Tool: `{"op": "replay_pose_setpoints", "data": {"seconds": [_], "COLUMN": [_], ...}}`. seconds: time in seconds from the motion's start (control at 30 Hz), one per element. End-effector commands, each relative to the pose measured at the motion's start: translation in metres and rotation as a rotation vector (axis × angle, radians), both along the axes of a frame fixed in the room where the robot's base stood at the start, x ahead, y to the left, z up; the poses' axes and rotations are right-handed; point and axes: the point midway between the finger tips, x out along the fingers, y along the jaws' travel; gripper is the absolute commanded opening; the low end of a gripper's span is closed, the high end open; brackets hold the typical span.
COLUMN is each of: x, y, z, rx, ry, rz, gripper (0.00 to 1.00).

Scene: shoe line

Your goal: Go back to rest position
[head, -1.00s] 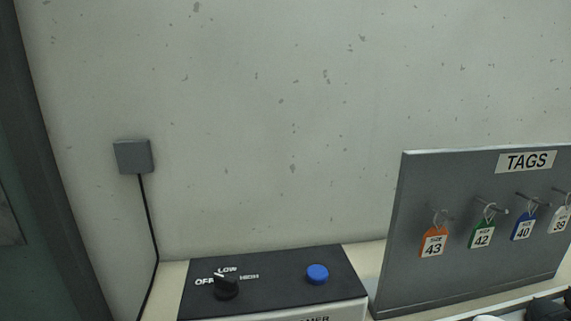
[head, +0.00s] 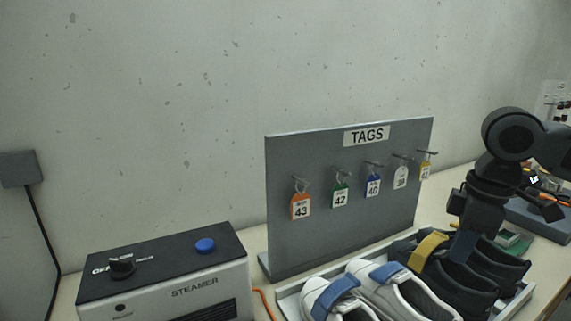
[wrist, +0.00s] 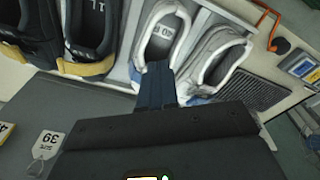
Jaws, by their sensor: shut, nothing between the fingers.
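My gripper (head: 462,248) hangs at the right of the head view, pointing down, with its fingers shut and empty. In the picture its fingertips overlap the dark shoes (head: 448,285); I cannot tell the gap between them. In the wrist view the closed fingers (wrist: 157,84) show over the white shoes (wrist: 162,34). The white pair with blue straps (head: 337,292) sits left of the dark pair with a yellow strap (head: 427,248).
The shoes stand in a light tray (head: 287,298). Behind is a grey TAGS board (head: 290,240) with several hanging size tags. A steamer (head: 175,285) with a blue button stands at the left. The wall behind is bare.

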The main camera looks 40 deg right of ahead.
Motion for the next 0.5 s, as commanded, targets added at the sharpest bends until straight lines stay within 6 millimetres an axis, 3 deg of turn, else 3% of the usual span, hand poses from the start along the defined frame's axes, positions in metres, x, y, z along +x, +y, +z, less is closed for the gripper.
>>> {"op": "replay_pose_setpoints", "data": {"seconds": [0.27,0.5], "x": [0.055,0.123], "y": [0.033,0.087], "z": [0.006,0.025], "rx": [0.052,0.148], "ry": [-0.176,-0.423], "rz": [0.054,0.110], "gripper": [0.00,0.00]}}
